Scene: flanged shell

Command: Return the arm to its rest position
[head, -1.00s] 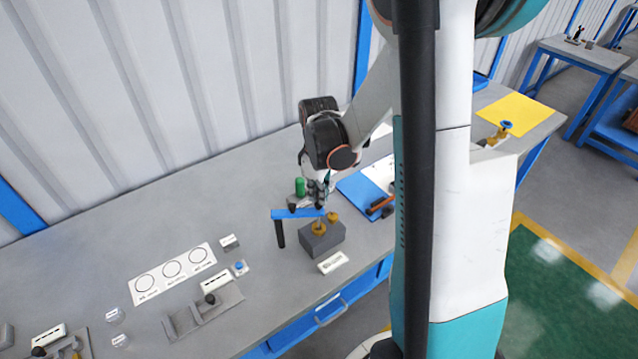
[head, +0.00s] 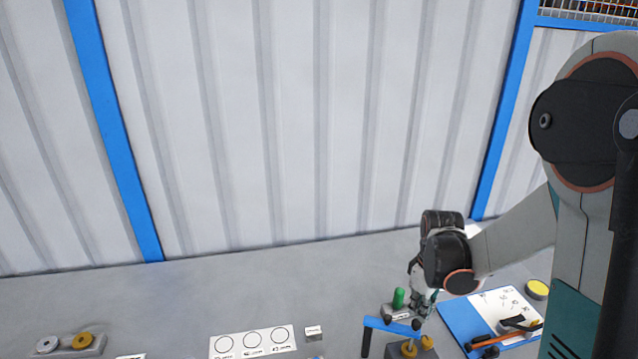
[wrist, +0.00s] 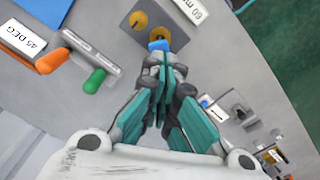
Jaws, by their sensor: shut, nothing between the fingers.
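My gripper (head: 420,312) is at the end of my arm, low over the grey workbench (head: 200,300) at the lower right of the head view. Its fingers are together in the wrist view (wrist: 158,78), with nothing seen between them. Just below it in the head view are a blue bar on a dark post (head: 390,326) and a grey block (head: 420,354) with brass pieces (head: 409,348). In the wrist view, a blue part (wrist: 158,45) shows just beyond the fingertips, beside the brass pieces (wrist: 138,20). I cannot tell whether the fingers touch anything.
A green cylinder (head: 398,298) stands close left of the gripper. A blue board with tools (head: 462,312) lies to the right. A white sheet with circles (head: 252,342) lies left. The ribbed wall (head: 300,130) rises behind the bench.

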